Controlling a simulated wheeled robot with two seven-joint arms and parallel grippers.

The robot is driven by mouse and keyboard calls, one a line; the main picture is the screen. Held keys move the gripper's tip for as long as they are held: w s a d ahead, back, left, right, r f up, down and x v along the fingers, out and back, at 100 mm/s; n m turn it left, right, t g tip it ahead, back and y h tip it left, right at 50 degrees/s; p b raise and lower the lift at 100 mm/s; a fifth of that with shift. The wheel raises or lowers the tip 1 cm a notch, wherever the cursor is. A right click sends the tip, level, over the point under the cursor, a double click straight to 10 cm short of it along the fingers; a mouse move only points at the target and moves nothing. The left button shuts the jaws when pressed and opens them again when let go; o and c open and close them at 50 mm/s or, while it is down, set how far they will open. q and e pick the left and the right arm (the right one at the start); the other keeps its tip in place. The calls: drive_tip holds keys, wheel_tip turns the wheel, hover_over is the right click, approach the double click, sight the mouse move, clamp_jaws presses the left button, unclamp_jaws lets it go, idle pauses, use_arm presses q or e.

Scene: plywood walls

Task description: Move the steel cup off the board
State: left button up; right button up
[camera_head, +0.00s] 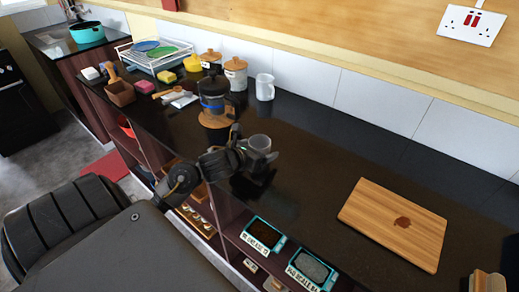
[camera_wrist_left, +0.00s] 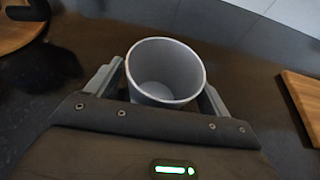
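The steel cup (camera_head: 259,143) is a grey open-topped cup at the middle of the head view. My left gripper (camera_head: 256,160) has its fingers on either side of it and looks shut on it. In the left wrist view the cup (camera_wrist_left: 166,72) sits upright and empty between the two fingers (camera_wrist_left: 165,95). I cannot tell whether its base touches the counter. The wooden board (camera_head: 390,240) lies flat on the counter to the right, with a dark reddish-brown mark on it and no cup. The board's edge (camera_wrist_left: 305,95) also shows in the wrist view. My right gripper is not in view.
A French press (camera_head: 214,97) stands on a round wooden mat (camera_head: 217,121) behind and left of the cup. A white mug (camera_head: 265,87) and lidded jars (camera_head: 236,73) stand near the wall. The dark counter (camera_head: 318,160) is clear between cup and board.

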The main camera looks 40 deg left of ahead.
use_arm(q)
drive_tip(key=shift+r+p, duration=0.25)
drive_tip(key=shift+p, duration=0.05)
drive_tip(key=shift+s, duration=0.35)
drive_tip(key=v, duration=0.7)
drive_tip(key=shift+s, duration=0.15)
drive_tip(key=shift+r+p+v, duration=0.25)
drive_tip(key=shift+p+v, duration=0.55)
drive_tip(key=shift+v, duration=0.45)
drive_tip(key=shift+s+r+p, duration=0.2)
drive_tip(key=shift+s+p, duration=0.5)
drive_tip(key=shift+p, duration=0.1)
drive_tip(key=shift+f, duration=0.1)
